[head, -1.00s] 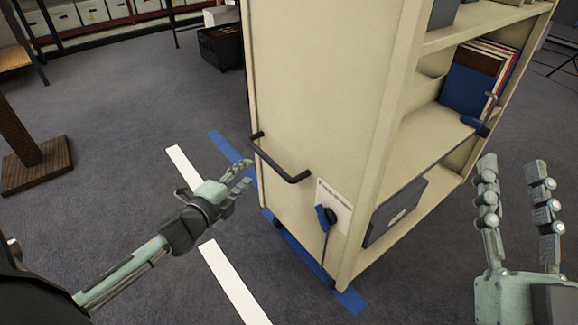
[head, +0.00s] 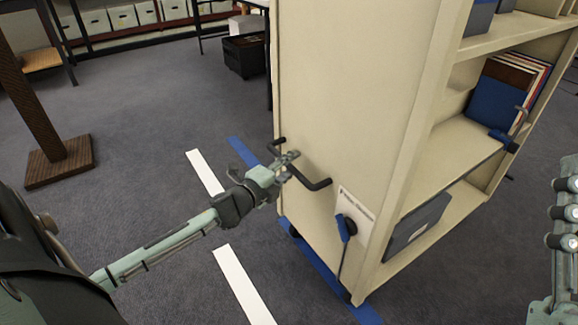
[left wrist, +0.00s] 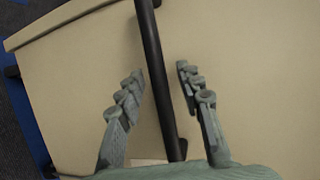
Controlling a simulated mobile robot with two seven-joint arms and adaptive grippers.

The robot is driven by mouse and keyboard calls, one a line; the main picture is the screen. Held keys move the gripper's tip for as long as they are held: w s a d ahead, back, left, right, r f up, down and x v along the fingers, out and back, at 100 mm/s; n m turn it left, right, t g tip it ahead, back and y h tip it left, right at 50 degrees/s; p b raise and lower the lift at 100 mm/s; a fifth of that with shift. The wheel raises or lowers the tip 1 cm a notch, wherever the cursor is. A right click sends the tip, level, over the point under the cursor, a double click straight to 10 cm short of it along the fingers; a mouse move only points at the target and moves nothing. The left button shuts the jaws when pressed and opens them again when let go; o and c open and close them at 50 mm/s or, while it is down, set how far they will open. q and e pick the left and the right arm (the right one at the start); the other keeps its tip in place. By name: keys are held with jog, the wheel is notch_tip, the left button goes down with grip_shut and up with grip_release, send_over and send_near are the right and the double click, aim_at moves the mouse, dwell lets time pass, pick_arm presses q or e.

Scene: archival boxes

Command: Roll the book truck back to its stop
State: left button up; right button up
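The cream book truck (head: 345,100) stands on the carpet, its end panel facing me. A black bar handle (head: 317,185) sticks out of that panel. My left gripper (head: 288,166) is at the handle. In the left wrist view my left gripper (left wrist: 160,78) is open, with the handle (left wrist: 154,55) running between its parted fingers; I see no clear contact. A blue-and-black lever (head: 347,228) sits by a small label low on the panel. My right gripper (head: 566,215) is partly cut off at the right edge, away from the truck; its finger spread is hidden.
Blue tape (head: 325,270) runs along the truck's base. White floor strips (head: 244,285) lie to its left. The shelves hold books (head: 507,92) and a grey box (head: 416,232). A brown post (head: 60,160) and a black crate (head: 244,55) stand beyond open carpet.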

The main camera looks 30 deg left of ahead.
pick_arm(q)
grip_shut()
dwell(0.4)
